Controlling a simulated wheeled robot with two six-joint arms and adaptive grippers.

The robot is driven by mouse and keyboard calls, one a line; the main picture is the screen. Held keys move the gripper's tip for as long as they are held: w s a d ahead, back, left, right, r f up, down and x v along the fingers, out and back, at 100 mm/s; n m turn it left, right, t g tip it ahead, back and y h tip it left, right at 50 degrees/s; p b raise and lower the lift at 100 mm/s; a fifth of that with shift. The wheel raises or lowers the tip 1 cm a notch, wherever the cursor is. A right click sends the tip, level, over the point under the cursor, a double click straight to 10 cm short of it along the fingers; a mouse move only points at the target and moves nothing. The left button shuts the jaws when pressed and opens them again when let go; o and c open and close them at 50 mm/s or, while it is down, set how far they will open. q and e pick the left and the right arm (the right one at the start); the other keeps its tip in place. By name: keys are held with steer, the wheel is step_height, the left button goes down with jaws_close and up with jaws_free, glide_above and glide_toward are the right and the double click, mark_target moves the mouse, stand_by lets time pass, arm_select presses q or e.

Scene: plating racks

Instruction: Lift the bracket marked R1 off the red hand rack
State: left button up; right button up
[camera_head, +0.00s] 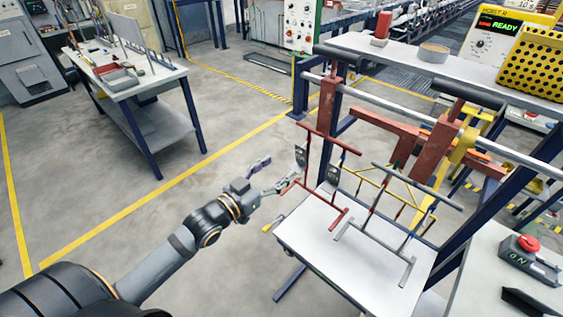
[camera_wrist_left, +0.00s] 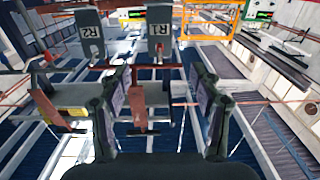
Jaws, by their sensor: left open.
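The red hand rack (camera_head: 325,178) stands at the edge of a white table, with grey bracket plates hanging near its upper part. In the head view, one grey plate (camera_head: 301,156) is at its left and another grey plate (camera_head: 333,173) is further right; their marks are too small to read. In the left wrist view, the bracket marked R1 (camera_wrist_left: 159,22) hangs ahead, between the finger lines and beyond the tips. The bracket marked R2 (camera_wrist_left: 90,32) is to its left. My left gripper (camera_head: 276,174) is open and empty, just left of the red rack, apart from R1. My right gripper is out of view.
Grey (camera_head: 384,232) and yellow (camera_head: 372,186) racks stand close right of the red one on the white table (camera_head: 310,238). A shelf frame (camera_head: 400,48) with a rail rises behind. A workbench (camera_head: 150,75) stands at back left. The floor left of my arm is clear.

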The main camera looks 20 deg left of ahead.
mark_target(299, 149)
arm_select(q)
steer(key=b+x, duration=0.3)
steer(key=x, duration=0.6)
steer(key=shift+w, duration=0.15)
steer(key=shift+w+d+f, duration=0.1)
steer(key=shift+w+d, duration=0.1)
steer(key=shift+w, duration=0.3)
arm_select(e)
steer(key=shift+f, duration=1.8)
arm_select(q)
steer(key=c, duration=1.3)
steer(key=shift+o, duration=0.2)
steer(key=shift+s+r+p, duration=0.2)
steer(key=shift+r+p, duration=0.25)
steer(key=shift+r, duration=0.05)
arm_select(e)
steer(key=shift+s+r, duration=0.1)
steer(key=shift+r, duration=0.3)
arm_select(q)
steer(key=shift+s+a+r, duration=0.1)
steer(key=shift+s, duration=0.05)
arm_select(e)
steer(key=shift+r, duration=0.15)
